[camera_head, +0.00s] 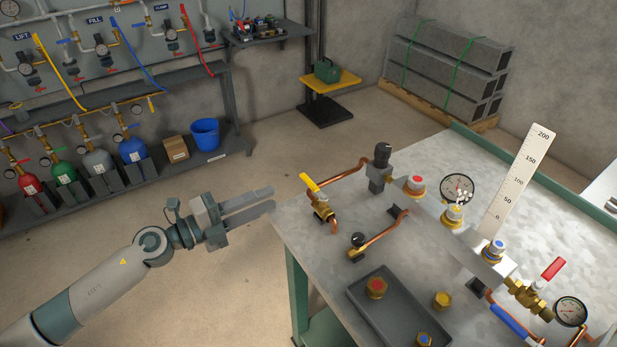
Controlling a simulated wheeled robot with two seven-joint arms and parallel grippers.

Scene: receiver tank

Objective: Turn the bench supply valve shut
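A brass ball valve with a yellow lever (320,200) stands at the near-left edge of the bench, joined to a copper pipe. A second brass valve with a red lever (552,270) stands at the right end of the pipework. No label shows which is the bench supply valve. The yellow lever slants from upper left to lower right; the red one slants up to the right. My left gripper (273,198) is left of the bench, its fingers pointing right toward the yellow-lever valve. It is empty, apart from the valve, with a narrow gap between its fingers. My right gripper is out of view.
The grey bench (420,225) carries a manifold with capped fittings, a dial gauge (457,188), an upright scale (523,175) and a dark tray (385,315). A cylinder rack stands at the back left with a blue bucket (205,133). The floor between is clear.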

